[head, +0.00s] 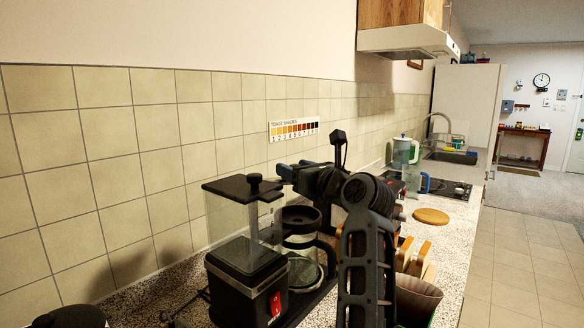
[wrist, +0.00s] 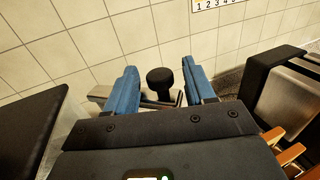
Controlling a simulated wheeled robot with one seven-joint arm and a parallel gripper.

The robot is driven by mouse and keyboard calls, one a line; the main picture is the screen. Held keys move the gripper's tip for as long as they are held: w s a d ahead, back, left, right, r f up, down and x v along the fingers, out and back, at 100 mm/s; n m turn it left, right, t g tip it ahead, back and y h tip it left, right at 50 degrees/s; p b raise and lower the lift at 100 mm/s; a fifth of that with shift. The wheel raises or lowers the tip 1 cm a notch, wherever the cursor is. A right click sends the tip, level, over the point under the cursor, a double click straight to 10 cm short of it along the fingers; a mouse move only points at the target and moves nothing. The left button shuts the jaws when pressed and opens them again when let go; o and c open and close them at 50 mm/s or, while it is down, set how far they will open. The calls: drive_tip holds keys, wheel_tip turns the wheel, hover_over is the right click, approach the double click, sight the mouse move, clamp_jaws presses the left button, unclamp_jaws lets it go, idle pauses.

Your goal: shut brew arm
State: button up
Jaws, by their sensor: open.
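The coffee maker (head: 248,262) stands on the counter in the head view, with a black base, red switch, clear tank and black knobbed lid (head: 243,187). A round black basket (head: 301,214) sits above its glass carafe (head: 303,272). My gripper (head: 287,173) is beside the top of the machine. In the wrist view, my gripper (wrist: 158,76) is open, with a black knob (wrist: 160,78) between its blue fingers. A grey bar (wrist: 105,93) lies behind the knob, apparently the brew arm. My arm hides part of the machine, and I cannot tell whether the fingers touch the knob.
A black and silver toaster (wrist: 282,88) stands close on the right in the wrist view. A tiled wall (head: 110,170) is behind. Wooden-handled items (head: 405,255) and a brown container (head: 417,298) stand to the right of my arm.

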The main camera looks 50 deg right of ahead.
drive_tip(key=v, duration=0.6)
idle(0.5)
drive_tip(key=s+a+f+n+g, duration=0.1)
drive_tip(key=s+a+f+n, duration=0.3)
drive_tip(key=f+n, duration=0.25)
drive_tip(key=s+a+f+n+y, duration=0.1)
drive_tip(key=s+a+f+n, duration=0.4)
drive_tip(key=n, duration=0.3)
drive_tip(key=s+a+f+n+g, duration=0.1)
drive_tip(key=s+a+f+n, duration=0.25)
drive_tip(key=f+n, duration=0.4)
drive_tip(key=s+a+f+n, duration=0.1)
drive_tip(key=s+a+n, duration=0.1)
drive_tip(key=s+n, duration=0.1)
drive_tip(key=s+a+f+n+y, duration=0.1)
drive_tip(key=s+a+f+n, duration=0.1)
drive_tip(key=s, duration=0.3)
drive_tip(key=s+a+f+n+y, duration=0.1)
drive_tip(key=s+a+f+n, duration=0.1)
drive_tip(key=s+a+n, duration=0.2)
drive_tip(key=shift+s+a, duration=0.1)
drive_tip(key=shift+s, duration=0.5)
drive_tip(key=s+a+r+n+y, duration=0.1)
drive_tip(key=s+a+n+y, duration=0.1)
drive_tip(key=s+a+n, duration=0.5)
drive_tip(key=shift+s+a+r+n+g, duration=0.2)
drive_tip(key=shift+s+r+n+g, duration=0.3)
drive_tip(key=shift+s, duration=1.5)
drive_tip(key=shift+f, duration=0.15)
